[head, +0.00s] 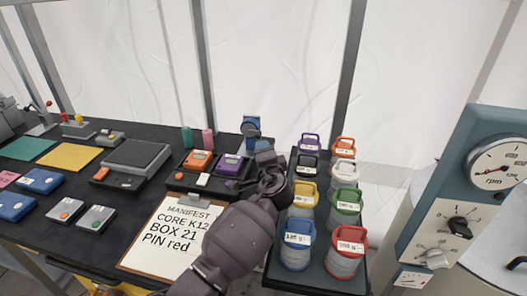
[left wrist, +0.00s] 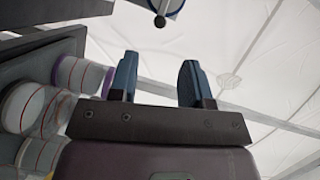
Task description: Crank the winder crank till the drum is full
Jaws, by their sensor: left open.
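The winder (head: 251,124) is a small blue device at the back edge of the table in the head view, partly hidden by my left arm. In the left wrist view a blue round part of it (left wrist: 172,5) is cut off by the top edge, with a dark crank knob (left wrist: 160,20) below. My left gripper (left wrist: 159,72) is open and empty, its two blue fingers apart; the knob lies beyond and between them, not touched. In the head view my left wrist (head: 268,165) is just in front of the winder. How full the drum is cannot be seen. My right gripper is not in view.
A rack of lidded jars (head: 342,205) stands close right of my left arm. A manifest clipboard (head: 172,232), orange and purple boxes (head: 198,160) and a grey scale (head: 136,156) lie to the left. A dial panel (head: 470,190) stands at far right.

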